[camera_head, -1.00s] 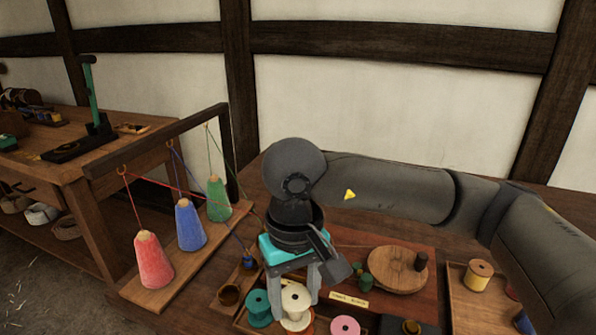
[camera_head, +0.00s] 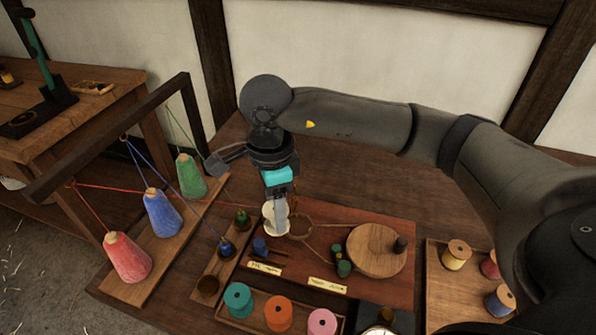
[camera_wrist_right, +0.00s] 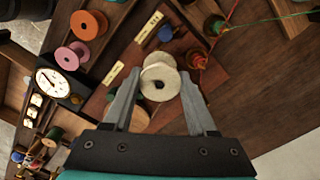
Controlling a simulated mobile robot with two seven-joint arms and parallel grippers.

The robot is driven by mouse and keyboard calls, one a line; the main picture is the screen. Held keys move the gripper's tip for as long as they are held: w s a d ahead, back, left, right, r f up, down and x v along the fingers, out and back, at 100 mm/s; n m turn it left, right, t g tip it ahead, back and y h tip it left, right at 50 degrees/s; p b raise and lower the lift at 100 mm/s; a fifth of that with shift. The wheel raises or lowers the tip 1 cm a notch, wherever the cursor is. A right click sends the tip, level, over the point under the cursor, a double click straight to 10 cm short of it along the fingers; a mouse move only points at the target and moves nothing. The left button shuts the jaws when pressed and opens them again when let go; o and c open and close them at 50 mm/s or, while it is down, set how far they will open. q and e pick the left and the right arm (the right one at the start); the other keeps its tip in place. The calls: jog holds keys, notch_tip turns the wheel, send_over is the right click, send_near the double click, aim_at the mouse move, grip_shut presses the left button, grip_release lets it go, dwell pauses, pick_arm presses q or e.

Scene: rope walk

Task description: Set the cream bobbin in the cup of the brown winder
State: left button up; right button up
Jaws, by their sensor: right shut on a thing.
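The cream bobbin (camera_head: 270,222) is between the fingers of my right gripper (camera_head: 277,212), which is shut on it. The bobbin also shows end-on between the fingertips in the right wrist view (camera_wrist_right: 160,80). It is over the left part of a reddish board (camera_head: 390,290). On the board are a wooden disc with a dark knob (camera_head: 375,250), a brown ring-like piece (camera_head: 300,236) joined to it by a cord, and small blue (camera_head: 260,246) and green (camera_head: 342,264) pieces. The gripper and bobbin partly cover this area; I cannot make out the brown winder's cup clearly. My left gripper is not in view.
A front tray holds teal (camera_head: 238,298), orange (camera_head: 278,314) and pink (camera_head: 321,322) spools. Red (camera_head: 127,258), blue (camera_head: 163,213) and green (camera_head: 191,177) yarn cones stand left, their threads crossing toward the board. A right tray holds several spools (camera_head: 456,255). A dial (camera_wrist_right: 55,82) is near the front.

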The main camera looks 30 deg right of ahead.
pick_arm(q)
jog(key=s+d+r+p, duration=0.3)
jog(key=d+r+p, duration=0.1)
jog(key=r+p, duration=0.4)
pick_arm(e)
jog(key=w+d+r+m, duration=0.1)
jog(key=d+m, duration=0.2)
jog(key=m, duration=0.8)
jog(key=w+d+m, duration=0.1)
jog(key=d+m, duration=0.2)
jog(key=m, duration=0.7)
notch_tip(320, 180, down, 5)
jog(key=b, duration=0.4)
jog(key=shift+s+a+b, duration=0.1)
jog(key=shift+a+b, duration=0.05)
jog(key=shift+b, duration=0.15)
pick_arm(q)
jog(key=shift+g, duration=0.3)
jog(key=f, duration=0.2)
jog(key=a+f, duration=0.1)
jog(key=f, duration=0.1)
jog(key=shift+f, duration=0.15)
pick_arm(e)
jog(key=shift+f, duration=0.15)
jog(key=shift+f, duration=0.1)
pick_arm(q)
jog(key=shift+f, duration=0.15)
pick_arm(e)
jog(key=shift+f, duration=0.2)
